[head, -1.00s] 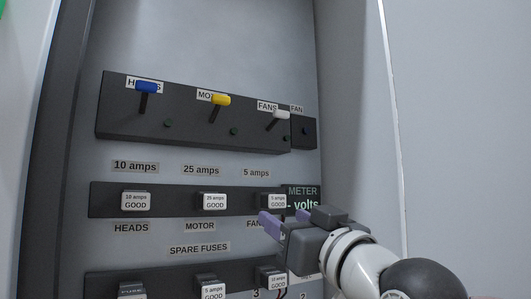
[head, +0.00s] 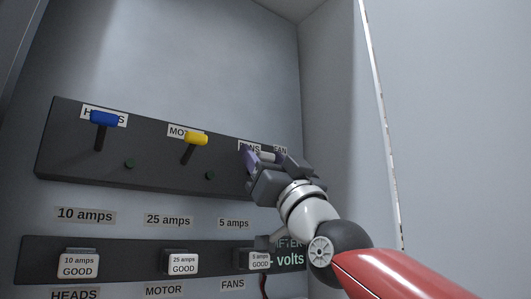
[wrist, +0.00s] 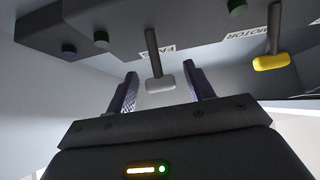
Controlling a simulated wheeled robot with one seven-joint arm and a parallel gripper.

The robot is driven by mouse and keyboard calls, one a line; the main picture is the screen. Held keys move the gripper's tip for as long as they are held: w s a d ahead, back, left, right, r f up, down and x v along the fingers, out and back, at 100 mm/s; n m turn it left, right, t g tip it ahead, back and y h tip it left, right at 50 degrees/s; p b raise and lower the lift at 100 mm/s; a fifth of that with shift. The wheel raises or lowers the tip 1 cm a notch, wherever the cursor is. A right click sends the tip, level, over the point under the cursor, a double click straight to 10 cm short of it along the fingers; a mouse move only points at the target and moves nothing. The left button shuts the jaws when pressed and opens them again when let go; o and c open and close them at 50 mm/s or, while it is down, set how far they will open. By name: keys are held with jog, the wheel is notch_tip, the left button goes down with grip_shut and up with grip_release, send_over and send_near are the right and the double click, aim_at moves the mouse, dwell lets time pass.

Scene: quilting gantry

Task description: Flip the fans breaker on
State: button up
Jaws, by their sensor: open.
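The fans breaker lever has a white handle on a dark stem. In the wrist view the white handle (wrist: 160,83) lies between the two fingers of my gripper (wrist: 162,74), with gaps on both sides. The fingers are open. In the head view my gripper (head: 264,158) is in front of the fans breaker and hides most of its lever and part of the FANS label. The breaker panel (head: 62,150) is a long dark box on the cabinet's back wall.
The yellow motor lever (head: 195,139) is left of my gripper, and the blue heads lever (head: 104,118) is farther left. Below are the fuse row (head: 125,262) and the meter (head: 290,260). The cabinet's right wall (head: 335,130) is close to my arm.

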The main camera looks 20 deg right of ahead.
jog(key=c, duration=0.9)
jog(key=shift+w+r+g+p, duration=0.1)
jog(key=shift+r+g+p, duration=0.4)
jog(key=shift+p, duration=0.4)
jog(key=shift+c, duration=0.4)
jog(key=shift+r+g+h+p, duration=0.1)
jog(key=shift+g+h+p, duration=0.2)
jog(key=shift+p, duration=0.2)
jog(key=o, duration=1)
jog(key=shift+w, duration=0.1)
jog(key=shift+f, duration=0.2)
